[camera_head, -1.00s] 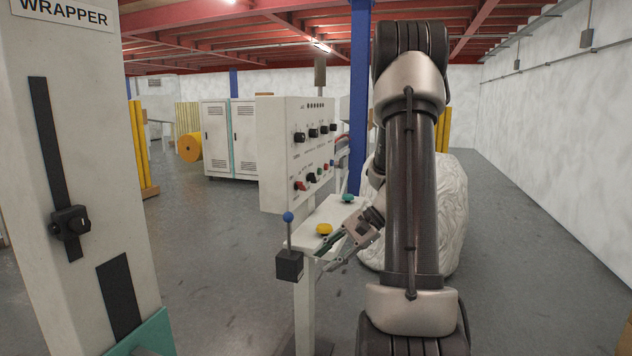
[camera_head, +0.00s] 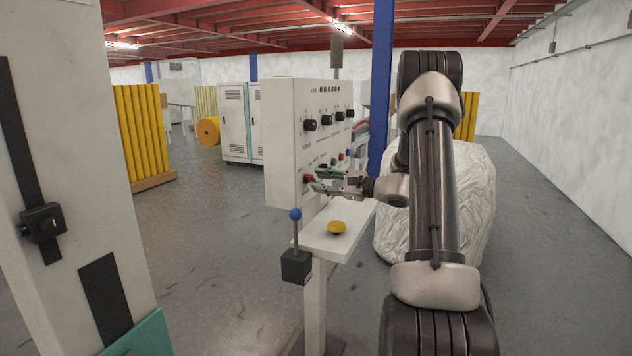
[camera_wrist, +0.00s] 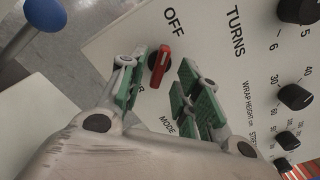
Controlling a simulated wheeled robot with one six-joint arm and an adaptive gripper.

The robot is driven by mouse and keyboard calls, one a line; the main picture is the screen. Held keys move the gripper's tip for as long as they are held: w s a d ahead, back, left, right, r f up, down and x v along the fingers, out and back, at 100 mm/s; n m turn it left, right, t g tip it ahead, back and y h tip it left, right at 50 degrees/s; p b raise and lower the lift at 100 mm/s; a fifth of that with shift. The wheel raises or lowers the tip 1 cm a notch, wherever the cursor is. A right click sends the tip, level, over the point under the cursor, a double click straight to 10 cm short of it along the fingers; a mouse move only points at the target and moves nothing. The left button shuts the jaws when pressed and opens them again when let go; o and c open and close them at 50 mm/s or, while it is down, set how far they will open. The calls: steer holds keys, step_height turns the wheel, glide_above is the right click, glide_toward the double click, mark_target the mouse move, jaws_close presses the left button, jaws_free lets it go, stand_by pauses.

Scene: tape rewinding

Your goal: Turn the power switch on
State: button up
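The power switch (camera_wrist: 159,66) is a red rotary knob on the white control panel (camera_head: 282,130), below the printed word OFF in the wrist view. Part of its label is hidden by a finger. My gripper (camera_wrist: 160,85) is open, with its green-padded fingers on either side of the red knob. A gap shows between the knob and the fingers, and I cannot tell whether either pad touches it. In the head view my gripper (camera_head: 325,180) is at the panel's lower row of controls and covers part of it.
A lever with a blue ball (camera_head: 295,215) stands left of a shelf (camera_head: 318,247) bearing a yellow button (camera_head: 336,227). Black knobs (camera_head: 310,125) line the panel above. A wrapped bale (camera_head: 470,200) stands behind my arm. Open floor lies left of the panel.

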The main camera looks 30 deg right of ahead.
steer(key=shift+x, duration=1.15)
steer(key=shift+c, duration=0.5)
jaws_close()
